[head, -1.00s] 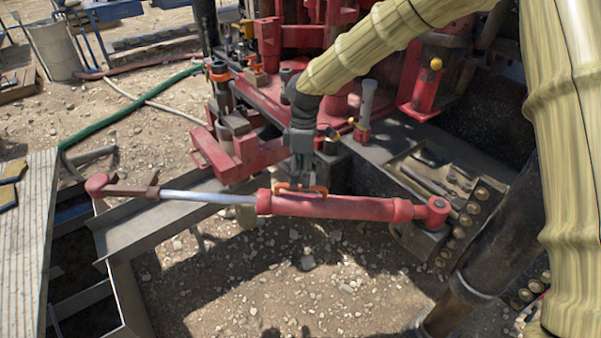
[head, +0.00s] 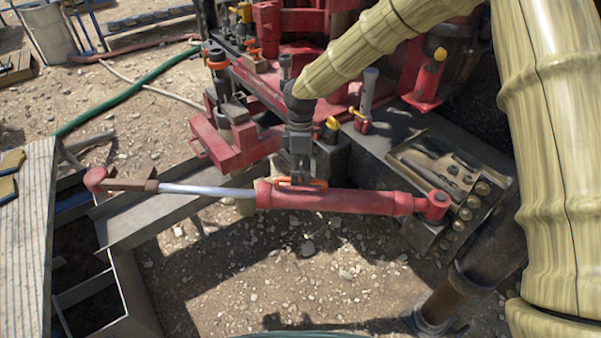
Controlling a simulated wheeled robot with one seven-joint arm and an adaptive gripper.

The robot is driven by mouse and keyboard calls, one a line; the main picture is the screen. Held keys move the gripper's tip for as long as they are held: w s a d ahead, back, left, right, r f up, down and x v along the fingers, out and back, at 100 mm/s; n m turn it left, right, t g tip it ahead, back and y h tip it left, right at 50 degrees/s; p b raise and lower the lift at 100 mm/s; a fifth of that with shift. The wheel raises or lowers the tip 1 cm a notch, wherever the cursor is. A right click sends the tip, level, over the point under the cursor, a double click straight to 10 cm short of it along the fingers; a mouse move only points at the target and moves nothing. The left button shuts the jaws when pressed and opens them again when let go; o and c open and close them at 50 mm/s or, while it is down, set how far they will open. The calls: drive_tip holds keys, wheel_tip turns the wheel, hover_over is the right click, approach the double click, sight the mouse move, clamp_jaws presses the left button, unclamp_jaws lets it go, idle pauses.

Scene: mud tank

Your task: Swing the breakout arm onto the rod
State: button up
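The breakout arm (head: 335,200) is a red cylinder with a bright steel shaft, lying almost level across the middle of the head view. Its right end sits at a red pivot (head: 437,204); its left end is a red knuckle (head: 95,179) over the steel frame. My gripper (head: 299,181) points down onto the orange handle (head: 318,183) on top of the cylinder. Its fingers look shut on this handle, though their tips are partly hidden. An upright rod-like post (head: 216,75) stands in the red clamp at the upper left; I cannot tell whether it is the task's rod.
Red clamp jaws (head: 235,150) stand just behind the arm. A tool tray (head: 430,165) lies behind the pivot. A dark support leg (head: 490,255) stands at the right. Wooden planks (head: 25,240) lie at the left, and a green hose (head: 125,97) runs behind. Gravel in front is open.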

drive_tip(key=shift+s+f, duration=0.25)
drive_tip(key=shift+w+f, duration=0.15)
drive_tip(key=shift+f, duration=0.25)
drive_tip(key=shift+r, duration=0.1)
drive_tip(key=shift+c, duration=0.5)
clamp_jaws()
